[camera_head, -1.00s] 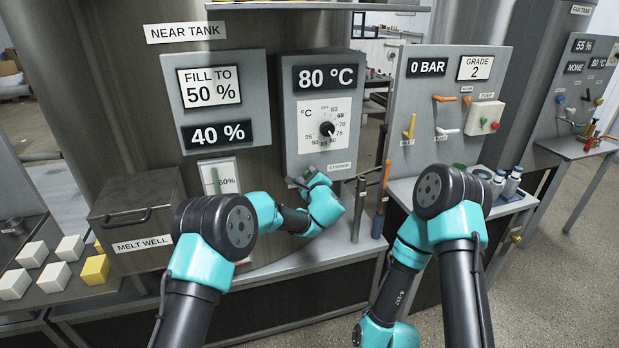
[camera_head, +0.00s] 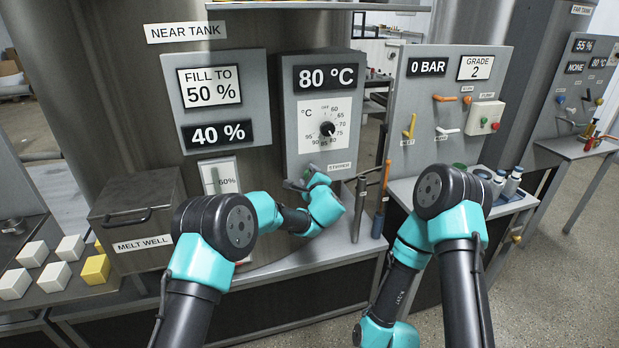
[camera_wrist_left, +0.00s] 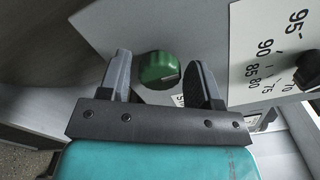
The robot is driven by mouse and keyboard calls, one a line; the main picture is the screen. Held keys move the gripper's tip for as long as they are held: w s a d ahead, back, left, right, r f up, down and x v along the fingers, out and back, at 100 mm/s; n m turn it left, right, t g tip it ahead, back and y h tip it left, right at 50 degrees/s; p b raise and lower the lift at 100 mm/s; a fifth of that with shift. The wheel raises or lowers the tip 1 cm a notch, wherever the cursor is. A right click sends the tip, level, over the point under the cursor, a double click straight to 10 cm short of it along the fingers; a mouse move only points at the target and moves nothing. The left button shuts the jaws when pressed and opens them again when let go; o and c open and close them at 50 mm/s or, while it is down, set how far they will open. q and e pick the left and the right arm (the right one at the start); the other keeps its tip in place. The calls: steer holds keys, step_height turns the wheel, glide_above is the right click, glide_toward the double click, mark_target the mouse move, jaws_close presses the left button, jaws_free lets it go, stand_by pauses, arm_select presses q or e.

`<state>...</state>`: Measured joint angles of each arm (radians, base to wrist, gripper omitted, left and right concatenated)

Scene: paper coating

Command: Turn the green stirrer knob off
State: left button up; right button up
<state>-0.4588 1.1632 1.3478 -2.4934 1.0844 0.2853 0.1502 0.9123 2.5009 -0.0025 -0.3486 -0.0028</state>
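The green stirrer knob (camera_wrist_left: 160,70) shows in the left wrist view on the grey panel, with a pale line on its face. In the head view a bit of green at the panel's lower edge is mostly hidden by my gripper. My left gripper (camera_wrist_left: 162,82) is open, with one dark finger on each side of the knob in the picture. Gaps show between the fingers and the knob, and I cannot tell how deep the fingers reach. In the head view my left gripper (camera_head: 300,179) is at the bottom of the temperature panel (camera_head: 290,130). My right gripper is out of view.
Upright tools (camera_head: 381,200) stand on the shelf to the right. The melt well (camera_head: 135,220) is at the left.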

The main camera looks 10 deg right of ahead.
arm_select(q)
steer(key=shift+o, duration=0.7)
steer(key=shift+s, duration=0.1)
steer(key=s+d, duration=0.2)
steer(key=s, duration=1.5)
steer(key=shift+a, duration=0.1)
